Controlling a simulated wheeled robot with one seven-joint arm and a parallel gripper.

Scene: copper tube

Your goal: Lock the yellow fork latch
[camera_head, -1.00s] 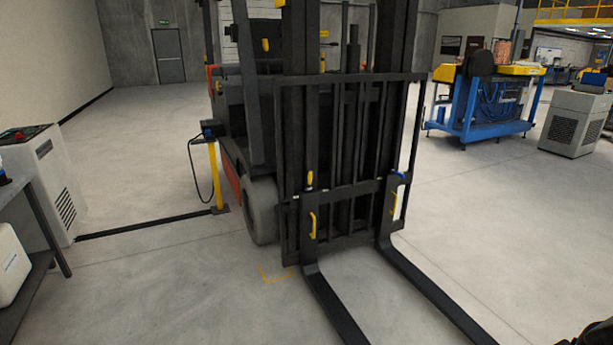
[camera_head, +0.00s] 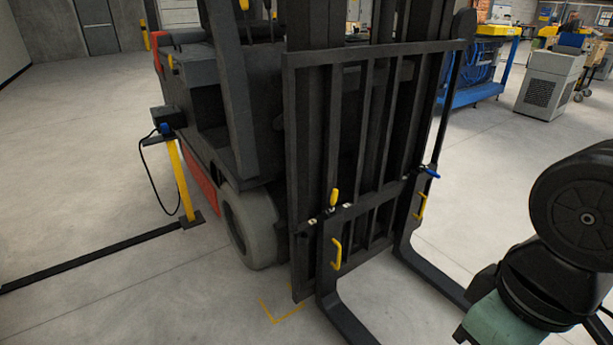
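The yellow fork latch (camera_head: 334,197) stands upright on top of the left fork's hanger, at the carriage bar of the forklift (camera_head: 345,160). A yellow handle (camera_head: 337,254) is below it on the front of the left fork (camera_head: 345,322). On the right fork (camera_head: 430,268) there is another yellow handle (camera_head: 421,206) and a blue latch (camera_head: 431,172) lying roughly sideways. My arm shows at the right edge, apart from the forks. My gripper is outside the picture.
A yellow post (camera_head: 181,180) with a box and cable stands left of the front wheel (camera_head: 250,228). A blue workbench (camera_head: 480,80) and a grey cabinet (camera_head: 551,85) stand behind at the right.

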